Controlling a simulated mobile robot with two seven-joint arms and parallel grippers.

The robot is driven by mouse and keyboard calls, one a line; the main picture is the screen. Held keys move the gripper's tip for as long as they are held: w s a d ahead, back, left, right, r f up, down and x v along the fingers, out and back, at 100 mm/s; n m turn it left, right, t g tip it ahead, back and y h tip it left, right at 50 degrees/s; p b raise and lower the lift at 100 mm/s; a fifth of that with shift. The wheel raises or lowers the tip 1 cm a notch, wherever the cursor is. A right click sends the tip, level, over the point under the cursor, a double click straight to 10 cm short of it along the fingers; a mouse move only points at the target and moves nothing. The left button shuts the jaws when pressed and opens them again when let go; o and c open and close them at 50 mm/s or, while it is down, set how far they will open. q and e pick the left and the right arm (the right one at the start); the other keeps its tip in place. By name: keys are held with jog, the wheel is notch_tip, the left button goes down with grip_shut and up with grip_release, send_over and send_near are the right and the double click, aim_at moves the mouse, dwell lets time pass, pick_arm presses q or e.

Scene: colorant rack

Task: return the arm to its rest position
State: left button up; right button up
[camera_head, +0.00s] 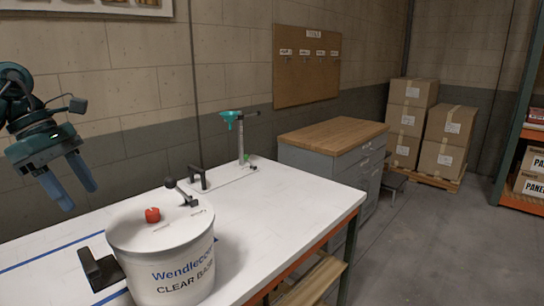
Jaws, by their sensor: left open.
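My left gripper (70,183) hangs in the air at the left of the head view, above and behind the left part of the white table. Its two blue-grey fingers are apart with nothing between them, pointing down. The rest of the left arm runs off the left edge. My right gripper does not show in this view.
A white bucket (165,262) labelled "Wendleco... CLEAR BASE" stands at the table's front, with a red knob (152,215) on its lid. A teal-handled tool (231,117) on a post rises behind it. The white tabletop (280,205) is clear at right. Drawers and boxes stand beyond.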

pick_arm(q)
jog(key=s+d+f+n+t+h, duration=0.1)
jog(key=d+f+n+h, duration=0.35)
jog(key=d, duration=0.55)
jog(key=s+d+f+n+t+h, duration=0.1)
jog(key=d+f+n+h, duration=0.4)
jog(key=d, duration=0.5)
jog(key=s+d+f+n+t+h, duration=0.1)
jog(key=d+f+n+h, duration=0.2)
jog(key=d+f+h, duration=0.5)
jog(key=s+a+f+n+t+y, duration=0.2)
jog(key=f+n+t+y, duration=0.45)
jog(key=n, duration=0.75)
jog(key=s+a+f+n+t+y, duration=0.15)
jog(key=f+n+t+y, duration=0.5)
jog(key=n, duration=0.75)
jog(key=s+a+f+n+g+y, duration=0.3)
jog(key=s+f+n+g+y, duration=0.2)
jog(key=s+f+n, duration=0.5)
jog(key=s+f+y, duration=0.1)
jog(key=s+f, duration=0.2)
jog(key=s, duration=0.1)
jog(key=shift+s+f+g, duration=0.15)
jog(key=shift+f+g, duration=0.05)
jog(key=shift+g, duration=0.1)
